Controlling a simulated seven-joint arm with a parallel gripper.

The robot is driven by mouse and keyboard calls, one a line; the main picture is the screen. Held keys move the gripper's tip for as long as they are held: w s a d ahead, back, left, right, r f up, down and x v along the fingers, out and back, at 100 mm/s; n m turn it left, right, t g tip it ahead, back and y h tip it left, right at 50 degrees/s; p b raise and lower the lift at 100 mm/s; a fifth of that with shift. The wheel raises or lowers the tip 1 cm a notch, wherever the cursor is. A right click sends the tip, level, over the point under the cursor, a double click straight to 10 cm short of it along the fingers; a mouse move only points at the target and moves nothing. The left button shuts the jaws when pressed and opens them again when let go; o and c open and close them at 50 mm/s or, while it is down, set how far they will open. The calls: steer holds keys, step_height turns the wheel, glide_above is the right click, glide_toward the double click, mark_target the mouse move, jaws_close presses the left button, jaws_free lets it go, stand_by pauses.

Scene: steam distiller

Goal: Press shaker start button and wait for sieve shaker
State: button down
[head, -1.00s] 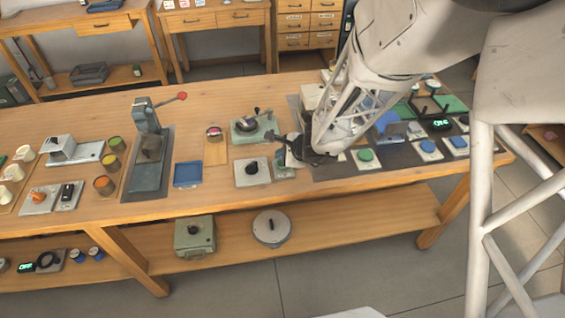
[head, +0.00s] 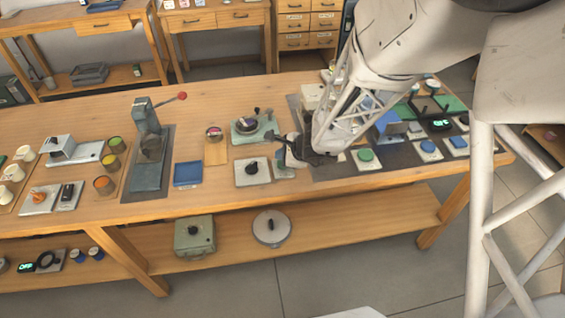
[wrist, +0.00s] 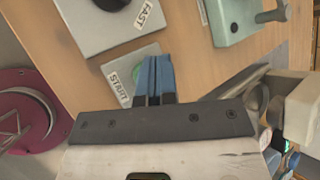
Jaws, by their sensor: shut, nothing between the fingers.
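In the wrist view a small plate (wrist: 148,55) with a START label (wrist: 117,86) lies just past my fingertips. A green button edge (wrist: 127,72) shows beside the fingers, which hide most of it. My gripper (wrist: 155,62) is shut and empty, its blue-tipped fingers together over this plate. I cannot tell whether they touch the button. In the head view my gripper (head: 287,147) is low over the right half of the bench, and the start plate (head: 285,172) is partly hidden below it. I cannot tell for sure which device is the sieve shaker.
A white plate with a black knob (head: 252,170), labelled FAST (wrist: 142,14), lies left of the start plate. A green device (head: 254,129) stands behind it. A dark mat (head: 330,172) with buttons lies to the right. A dark-red round object (wrist: 15,135) lies beyond the bench edge.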

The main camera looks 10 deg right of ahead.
steer(key=shift+f, duration=0.9)
stand_by(1.9)
steer(key=shift+r, duration=0.9)
steer(key=shift+r, duration=0.1)
steer(key=shift+r, duration=2.3)
steer(key=shift+r, duration=0.1)
